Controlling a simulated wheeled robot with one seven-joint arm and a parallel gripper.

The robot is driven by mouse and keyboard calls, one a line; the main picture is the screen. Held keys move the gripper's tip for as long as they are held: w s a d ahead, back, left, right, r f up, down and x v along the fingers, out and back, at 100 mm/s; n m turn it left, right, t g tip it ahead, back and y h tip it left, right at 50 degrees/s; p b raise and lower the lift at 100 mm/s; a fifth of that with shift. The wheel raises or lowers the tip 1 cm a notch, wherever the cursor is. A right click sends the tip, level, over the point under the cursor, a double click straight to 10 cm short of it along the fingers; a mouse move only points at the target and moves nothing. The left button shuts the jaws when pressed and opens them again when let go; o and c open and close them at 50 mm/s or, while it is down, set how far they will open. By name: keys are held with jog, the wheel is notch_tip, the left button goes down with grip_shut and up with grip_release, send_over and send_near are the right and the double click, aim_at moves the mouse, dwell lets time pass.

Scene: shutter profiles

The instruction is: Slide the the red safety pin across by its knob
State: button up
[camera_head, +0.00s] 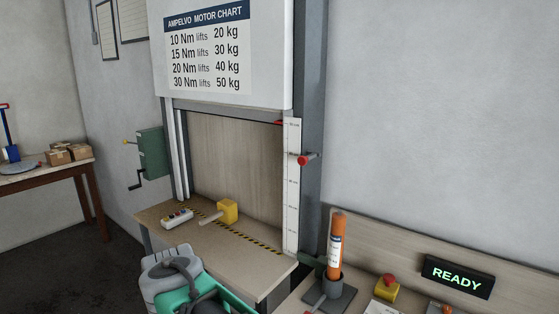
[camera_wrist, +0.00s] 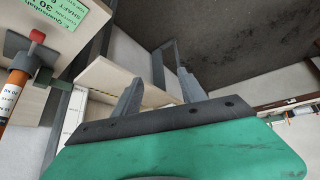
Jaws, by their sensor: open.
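The red safety pin (camera_head: 303,160) sticks out sideways from the grey right post of the shutter frame, beside the white measuring scale, in the head view. Its round red knob is at the left end of a short stub. I cannot pick the pin out with certainty in the wrist view. The green and grey end of my arm is low in the head view, below and left of the pin and well apart from it. In the wrist view my gripper (camera_wrist: 160,80) is open, with two grey fingers apart and nothing between them.
An orange cylinder (camera_head: 336,245) stands upright in a grey holder at the right. Near it are a yellow box with a red button (camera_head: 387,287) and a READY sign (camera_head: 458,277). A yellow block (camera_head: 227,211) and a control box (camera_head: 177,217) sit on the shutter bench.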

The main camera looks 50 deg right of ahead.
jog(key=w+d+r+m+h, duration=0.2)
jog(key=w+d, duration=0.1)
jog(key=d, duration=0.3)
jog(key=w+d+r+m+h, duration=0.1)
jog(key=w+d+r, duration=0.2)
jog(key=d, duration=0.2)
jog(key=m+g+h, duration=0.5)
jog(key=m+h, duration=0.5)
jog(key=h, duration=0.2)
send_near(301, 161)
jog(key=d, duration=0.5)
jog(key=d+p, duration=0.1)
jog(key=d, duration=0.1)
jog(key=d+p, duration=0.1)
jog(key=d, duration=0.2)
jog(key=shift+w+r, duration=0.2)
jog(key=shift+w, duration=0.15)
jog(key=shift+d+f, duration=0.1)
jog(key=shift+d, duration=0.25)
grip_shut()
